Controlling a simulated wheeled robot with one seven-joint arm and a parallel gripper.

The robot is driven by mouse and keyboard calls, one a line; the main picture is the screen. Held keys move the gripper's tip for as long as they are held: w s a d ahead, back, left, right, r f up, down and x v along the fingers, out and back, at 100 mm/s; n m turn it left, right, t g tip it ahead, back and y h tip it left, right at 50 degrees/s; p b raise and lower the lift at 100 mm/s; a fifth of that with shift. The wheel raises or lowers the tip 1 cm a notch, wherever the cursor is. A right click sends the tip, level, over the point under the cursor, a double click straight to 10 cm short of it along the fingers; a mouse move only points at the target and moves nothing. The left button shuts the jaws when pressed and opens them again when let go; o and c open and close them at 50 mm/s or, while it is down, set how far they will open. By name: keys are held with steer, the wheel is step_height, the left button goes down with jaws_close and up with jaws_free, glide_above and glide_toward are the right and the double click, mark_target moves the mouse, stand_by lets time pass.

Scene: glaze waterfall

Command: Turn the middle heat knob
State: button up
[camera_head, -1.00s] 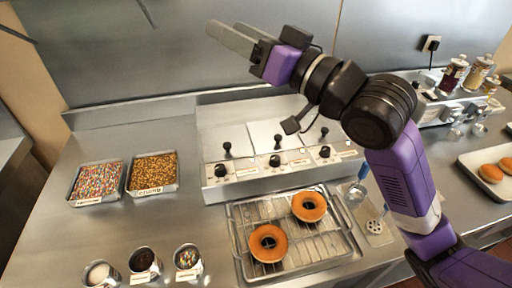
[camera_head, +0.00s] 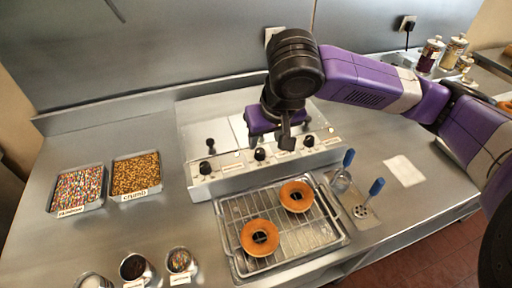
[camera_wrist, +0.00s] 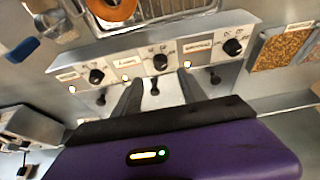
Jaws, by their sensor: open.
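The middle heat knob (camera_head: 260,154) is a small black knob on the sloped front panel of the steel unit. In the wrist view the middle knob (camera_wrist: 160,62) sits just ahead of and between my fingers, apart from them. My gripper (camera_head: 284,145) hangs over the unit, pointing down near the panel, and its fingers (camera_wrist: 158,88) are spread with nothing between them but the view of a black lever. The left knob (camera_head: 205,168) and right knob (camera_head: 308,141) flank the middle one. My gripper hides part of the unit's top in the head view.
Two topping trays (camera_head: 137,190) and several small cups (camera_head: 180,261) are at left. A black lever (camera_head: 211,143) stands on the unit.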

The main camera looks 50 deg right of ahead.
mark_target(260, 151)
steer(key=shift+x, duration=3.95)
steer(key=shift+w+r, duration=0.1)
steer(key=shift+w, duration=0.05)
jaws_close()
